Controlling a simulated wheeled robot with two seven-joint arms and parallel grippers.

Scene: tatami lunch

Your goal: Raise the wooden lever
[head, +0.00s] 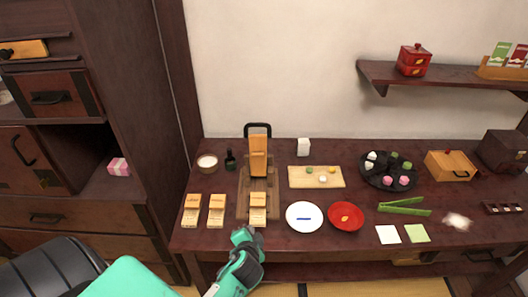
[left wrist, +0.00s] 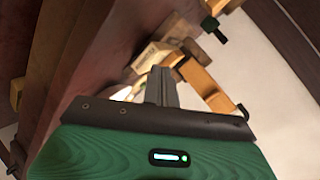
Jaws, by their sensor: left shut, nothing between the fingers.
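The wooden lever (head: 258,157) is an orange-brown bar with a black loop handle, at the back of a wooden press (head: 242,203) on the dark table. It appears to stand up from the press, but its exact angle is hard to tell. In the left wrist view the lever (left wrist: 207,90) shows just beyond and right of the fingers. My left gripper (head: 244,235) is at the table's front edge, in front of the press. Its fingers (left wrist: 162,72) are shut and empty, apart from the lever. My right gripper is not in view.
Two small wooden blocks with pale fronts (head: 203,203) stand left of the press. A white plate (head: 304,230) and a red plate (head: 346,229) lie to its right. A dark bottle (head: 230,161) and a cup (head: 207,162) stand at the back left. A tall cabinet (head: 130,90) borders the left.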

